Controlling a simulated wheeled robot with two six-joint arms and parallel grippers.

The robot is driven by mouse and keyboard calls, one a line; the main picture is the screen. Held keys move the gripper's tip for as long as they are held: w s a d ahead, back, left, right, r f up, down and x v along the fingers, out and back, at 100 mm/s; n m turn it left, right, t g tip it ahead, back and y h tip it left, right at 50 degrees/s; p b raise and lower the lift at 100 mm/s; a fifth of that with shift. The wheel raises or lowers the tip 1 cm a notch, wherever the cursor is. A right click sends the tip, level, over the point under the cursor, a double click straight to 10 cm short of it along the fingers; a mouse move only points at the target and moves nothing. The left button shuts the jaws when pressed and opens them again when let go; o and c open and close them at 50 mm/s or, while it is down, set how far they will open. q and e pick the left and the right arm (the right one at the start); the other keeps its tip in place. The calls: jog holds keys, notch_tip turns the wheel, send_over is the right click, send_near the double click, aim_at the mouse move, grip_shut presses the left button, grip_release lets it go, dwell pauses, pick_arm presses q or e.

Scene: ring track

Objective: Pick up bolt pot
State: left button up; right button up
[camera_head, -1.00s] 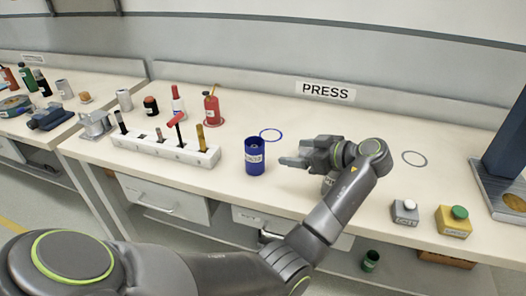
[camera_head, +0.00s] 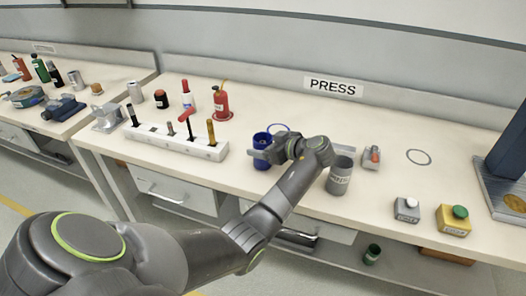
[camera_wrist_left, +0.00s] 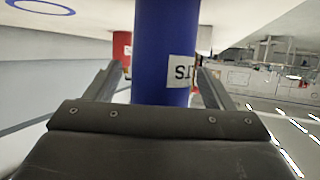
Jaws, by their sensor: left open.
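The blue pot (camera_head: 261,138) stands upright on the bench below the PRESS sign. Its white label shows only in part in the left wrist view (camera_wrist_left: 160,50), where the letters are cut off and turned over. My left gripper (camera_head: 265,153) is open at the pot, and its fingers cover part of the pot's side. In the left wrist view the pot stands between the two fingers, one on each side. I cannot tell whether either finger touches it. My right gripper is not in view.
A grey labelled pot (camera_head: 340,176) stands to the right, close to my left wrist. A white tool rack (camera_head: 160,142) is left of the blue pot, with a red bottle (camera_head: 221,104) behind. Button boxes (camera_head: 453,221) sit at the right front. A blue ring marking (camera_head: 279,127) lies behind the pot.

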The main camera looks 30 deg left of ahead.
pick_arm(q)
jog(key=x, duration=0.3)
jog(key=shift+d, duration=0.15)
jog(key=c, duration=1)
jog(key=shift+c, duration=0.3)
jog(key=shift+r, duration=0.15)
